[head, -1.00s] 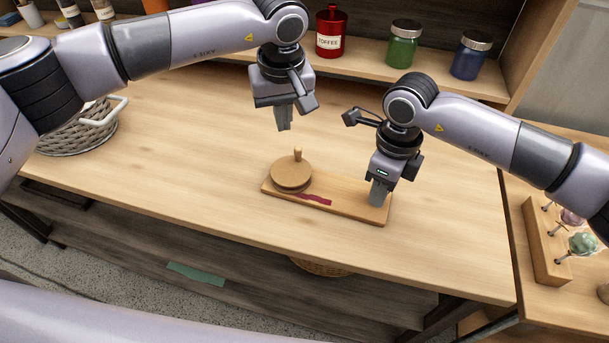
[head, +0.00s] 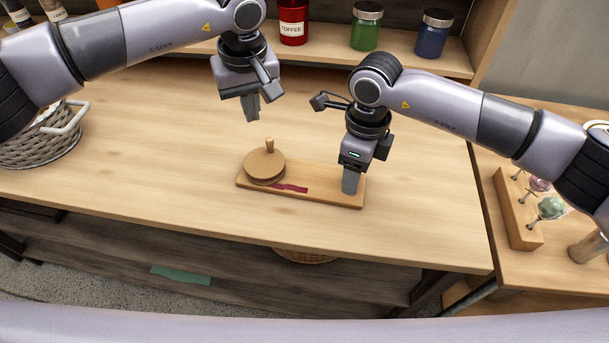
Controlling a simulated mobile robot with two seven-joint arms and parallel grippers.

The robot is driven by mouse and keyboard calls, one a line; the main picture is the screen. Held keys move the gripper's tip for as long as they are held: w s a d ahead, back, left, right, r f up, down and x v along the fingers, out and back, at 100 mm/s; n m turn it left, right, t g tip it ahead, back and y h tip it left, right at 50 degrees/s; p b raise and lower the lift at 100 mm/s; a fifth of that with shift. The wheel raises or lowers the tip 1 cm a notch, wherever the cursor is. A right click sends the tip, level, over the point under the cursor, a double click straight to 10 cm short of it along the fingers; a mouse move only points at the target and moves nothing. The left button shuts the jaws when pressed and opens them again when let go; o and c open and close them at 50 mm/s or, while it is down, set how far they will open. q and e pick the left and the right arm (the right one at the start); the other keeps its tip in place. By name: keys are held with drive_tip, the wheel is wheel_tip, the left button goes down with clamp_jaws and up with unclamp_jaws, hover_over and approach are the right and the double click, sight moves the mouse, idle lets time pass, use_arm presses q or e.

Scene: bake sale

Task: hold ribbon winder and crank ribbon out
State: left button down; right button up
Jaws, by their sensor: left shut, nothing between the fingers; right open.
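The ribbon winder is a wooden board (head: 325,190) with a round wooden spool (head: 263,167) on its left end, and it lies on the table. An upright crank knob (head: 269,146) stands on the spool. A strip of dark red ribbon (head: 291,188) lies on the board just right of the spool. My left gripper (head: 252,114) is shut and empty, above and a little left of the knob, apart from it. My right gripper (head: 350,185) is open and points down at the board's right end. I cannot tell whether its fingers touch the board.
The wooden table (head: 160,150) is clear around the winder. A wicker basket (head: 45,150) stands at the left. A red toffee tin (head: 293,22), a green jar (head: 366,28) and a blue jar (head: 433,35) stand on the back shelf. A wooden stand (head: 517,210) holding pops is at the right.

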wheel_tip(320, 180, up, 12)
drive_tip(key=shift+w+f, duration=0.15)
drive_tip(key=shift+d, duration=0.1)
